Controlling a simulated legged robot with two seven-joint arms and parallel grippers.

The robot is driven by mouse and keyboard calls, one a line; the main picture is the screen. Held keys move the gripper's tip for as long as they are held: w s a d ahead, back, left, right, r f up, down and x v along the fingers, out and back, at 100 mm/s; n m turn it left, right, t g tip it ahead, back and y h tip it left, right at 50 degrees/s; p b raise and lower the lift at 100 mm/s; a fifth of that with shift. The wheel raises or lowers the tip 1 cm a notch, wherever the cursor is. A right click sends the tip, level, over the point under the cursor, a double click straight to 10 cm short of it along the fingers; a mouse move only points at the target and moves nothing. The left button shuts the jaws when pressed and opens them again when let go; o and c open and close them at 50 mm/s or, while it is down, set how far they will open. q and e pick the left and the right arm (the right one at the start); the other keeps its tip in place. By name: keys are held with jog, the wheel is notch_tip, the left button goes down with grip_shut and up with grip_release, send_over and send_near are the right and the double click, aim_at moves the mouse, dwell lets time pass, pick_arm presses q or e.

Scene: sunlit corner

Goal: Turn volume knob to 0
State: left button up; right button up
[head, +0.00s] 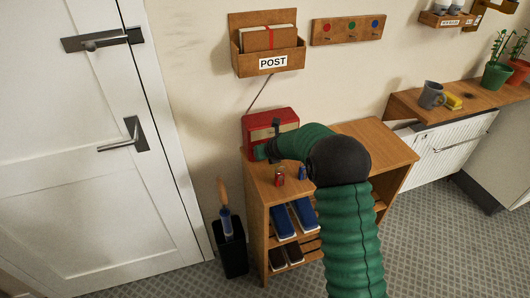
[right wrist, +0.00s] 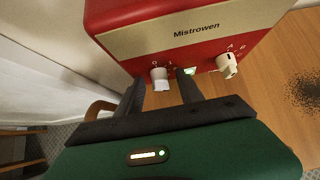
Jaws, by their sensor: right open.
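A red radio (head: 284,118) with a cream front stands on the wooden shelf unit. The right wrist view shows its front (right wrist: 195,35) marked "Mistrowen". A white left knob (right wrist: 160,76) has small marks above it that look like 0 and 1. A second white knob (right wrist: 227,65), with letters around it, is on the right. My right gripper (right wrist: 162,92) is open, one finger on each side of the left knob; I cannot tell whether they touch it. In the head view my right gripper (head: 266,151) is at the radio's front. My left gripper is not in view.
The shelf unit (head: 375,143) holds small red and blue items on top and shoes below. A post box (head: 268,62) hangs above the radio. The unit's right top is clear.

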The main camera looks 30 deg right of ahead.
jog(key=p+v, duration=0.3)
jog(key=v, duration=1.3)
jog(key=shift+s+r, duration=0.25)
jog(key=shift+r, duration=0.05)
